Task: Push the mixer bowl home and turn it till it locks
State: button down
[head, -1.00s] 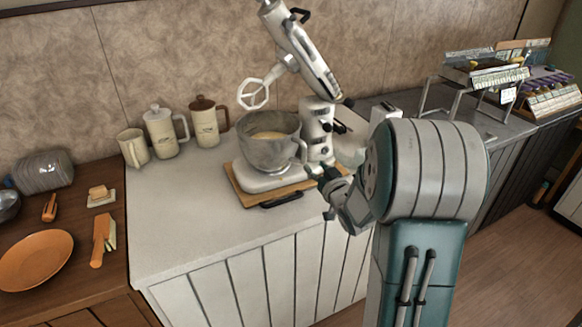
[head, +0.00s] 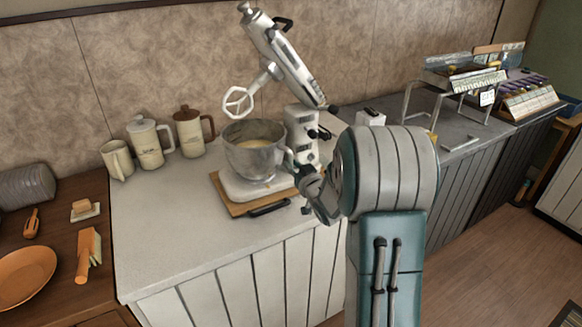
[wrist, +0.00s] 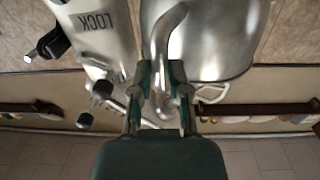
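The steel mixer bowl (head: 250,160) holds pale batter and stands upright on the base of the white stand mixer (head: 302,125), whose head is tilted up with the beater (head: 238,101) above the bowl. In the wrist view the bowl (wrist: 215,40) is at upper right, and the mixer body with the word LOCK (wrist: 97,22) at upper left. The curved bowl handle (wrist: 162,38) runs down between the fingers of my gripper (wrist: 160,82), which look closed in on it from both sides. In the head view my gripper (head: 303,178) is at the bowl's right side; its fingertips are small there.
The mixer stands on a wooden board (head: 236,204) with a dark handle, on a pale counter (head: 160,235). A wire rack (head: 445,95) stands on the right counter. The counter's front left is clear.

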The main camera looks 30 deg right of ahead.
jog(key=shift+f, duration=0.1)
dwell(0.4)
jog(key=shift+a, duration=0.1)
jog(key=shift+s+a+f+m+g+h, duration=0.1)
jog(key=shift+s+a+m+g+h, duration=0.15)
jog(key=shift+a+m+h, duration=0.6)
jog(key=shift+s+a+f+m+g+h, duration=0.15)
jog(key=shift+s+a+m+h, duration=0.3)
jog(key=shift+a+h, duration=0.7)
jog(key=shift+w+d, duration=0.15)
jog(key=shift+d, duration=0.05)
jog(key=shift+a+h, duration=0.1)
jog(key=shift+h, duration=0.2)
